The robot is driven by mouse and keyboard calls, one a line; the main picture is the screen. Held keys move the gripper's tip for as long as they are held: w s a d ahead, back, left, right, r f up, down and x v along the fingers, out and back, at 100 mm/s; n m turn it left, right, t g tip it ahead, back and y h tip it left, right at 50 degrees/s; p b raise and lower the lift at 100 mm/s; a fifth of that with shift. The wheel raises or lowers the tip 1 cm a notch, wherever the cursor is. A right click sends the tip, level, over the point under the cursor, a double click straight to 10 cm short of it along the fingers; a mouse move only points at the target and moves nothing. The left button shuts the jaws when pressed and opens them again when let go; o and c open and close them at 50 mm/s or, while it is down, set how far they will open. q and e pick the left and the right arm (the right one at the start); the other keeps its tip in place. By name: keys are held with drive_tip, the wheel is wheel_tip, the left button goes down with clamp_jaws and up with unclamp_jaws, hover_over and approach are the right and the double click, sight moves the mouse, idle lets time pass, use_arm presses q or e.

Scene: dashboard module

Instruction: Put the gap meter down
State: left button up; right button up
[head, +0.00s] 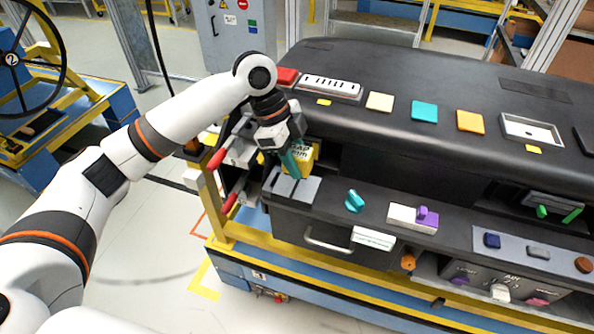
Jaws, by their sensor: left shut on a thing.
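The gap meter (304,155) is a small yellow block with dark lettering, near the left end of the dashboard module (400,75). My left gripper (290,162) points down and is shut on it, hiding part of its left side. The meter is just above or at the back of a light grey plate (303,190) with dark slots. I cannot tell whether it touches the plate. My right gripper is not in view.
A teal knob (354,201) and a white block with a purple switch (412,217) sit right of the plate. Red-handled parts (217,158) stick out left of the module. Coloured square buttons line the top. A yellow rail (330,262) runs along the front.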

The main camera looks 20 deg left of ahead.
sight(297, 185)
use_arm(q)
drive_tip(key=shift+w+f, duration=0.1)
drive_tip(key=shift+f, duration=0.65)
wheel_tip(297, 185, down, 3)
drive_tip(key=shift+f+p, duration=0.1)
drive_tip(key=shift+p, duration=0.35)
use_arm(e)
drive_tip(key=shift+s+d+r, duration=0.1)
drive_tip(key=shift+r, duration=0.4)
use_arm(q)
drive_tip(key=shift+w, duration=0.1)
drive_tip(key=o, duration=0.8)
drive_tip(key=shift+f, duration=0.15)
